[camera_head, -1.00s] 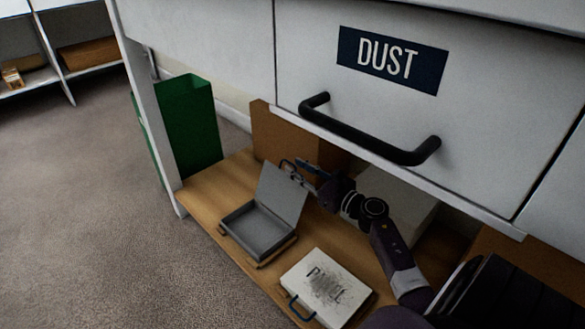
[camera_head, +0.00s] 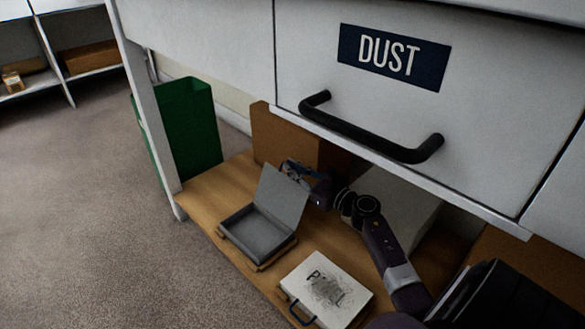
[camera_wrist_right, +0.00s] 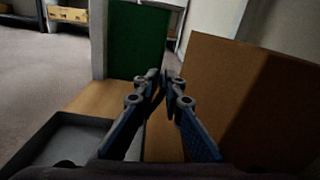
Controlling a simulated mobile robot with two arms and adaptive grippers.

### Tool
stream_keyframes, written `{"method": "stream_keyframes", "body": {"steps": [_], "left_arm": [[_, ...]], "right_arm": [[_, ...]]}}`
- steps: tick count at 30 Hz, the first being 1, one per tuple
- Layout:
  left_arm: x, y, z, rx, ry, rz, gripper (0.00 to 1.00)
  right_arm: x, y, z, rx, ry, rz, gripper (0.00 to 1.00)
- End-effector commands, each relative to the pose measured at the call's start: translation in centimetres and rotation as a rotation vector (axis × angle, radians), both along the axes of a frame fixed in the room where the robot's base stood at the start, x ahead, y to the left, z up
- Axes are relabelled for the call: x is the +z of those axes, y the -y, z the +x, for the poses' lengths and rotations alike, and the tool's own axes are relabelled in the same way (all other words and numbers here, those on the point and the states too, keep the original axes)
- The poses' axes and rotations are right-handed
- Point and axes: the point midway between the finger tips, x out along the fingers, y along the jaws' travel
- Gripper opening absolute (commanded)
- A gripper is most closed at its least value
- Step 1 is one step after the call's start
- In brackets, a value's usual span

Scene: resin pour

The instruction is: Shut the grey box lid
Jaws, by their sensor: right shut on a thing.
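The grey box (camera_head: 248,237) sits on the wooden shelf with its lid (camera_head: 280,199) standing up, tilted back. My right gripper (camera_head: 289,167) is behind the lid, at its upper edge, and is shut on it; the contact itself is hard to see. In the right wrist view the gripper's fingertips (camera_wrist_right: 161,84) are close together, and part of the grey box (camera_wrist_right: 62,143) shows at the lower left. My left gripper is in neither view.
A white case with a dark handle (camera_head: 345,292) lies in front of the box. A brown carton (camera_head: 284,138) stands behind, with a green bin (camera_head: 190,125) at the shelf's far end. The drawer handle (camera_head: 370,132) hangs above my right arm.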

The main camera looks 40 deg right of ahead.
Motion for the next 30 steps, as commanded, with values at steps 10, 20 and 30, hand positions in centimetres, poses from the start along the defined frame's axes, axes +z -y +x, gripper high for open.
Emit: {"method": "stream_keyframes", "body": {"steps": [10,20,30], "left_arm": [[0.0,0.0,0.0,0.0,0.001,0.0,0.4],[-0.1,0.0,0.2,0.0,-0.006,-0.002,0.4],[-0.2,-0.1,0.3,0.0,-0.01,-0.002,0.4]], "right_arm": [[0.1,-0.5,-0.1,0.001,0.001,-0.035,0.0],[1.2,-3.9,-0.5,0.004,0.019,-0.235,0.0],[1.5,-7.9,-0.8,0.002,0.041,-0.474,0.0]]}}
